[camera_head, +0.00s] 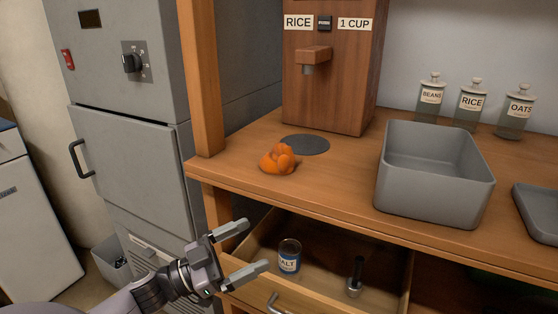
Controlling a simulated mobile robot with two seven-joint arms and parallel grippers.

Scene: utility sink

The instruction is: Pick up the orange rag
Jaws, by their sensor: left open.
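The orange rag (277,159) lies crumpled on the wooden counter (340,172), near its left front corner. It sits just in front of a dark round disc. My left gripper (256,247) is open and empty. In the picture it is below and a little left of the rag, in front of the counter edge and by the open drawer. Its fingers point to the right. My right gripper is not in view.
An open drawer (325,290) below the counter holds a salt can (289,256) and a metal tool (355,278). A wooden post (201,80) stands left of the rag, the rice dispenser (330,90) behind it. A grey bin (432,188) stands right; counter between is clear.

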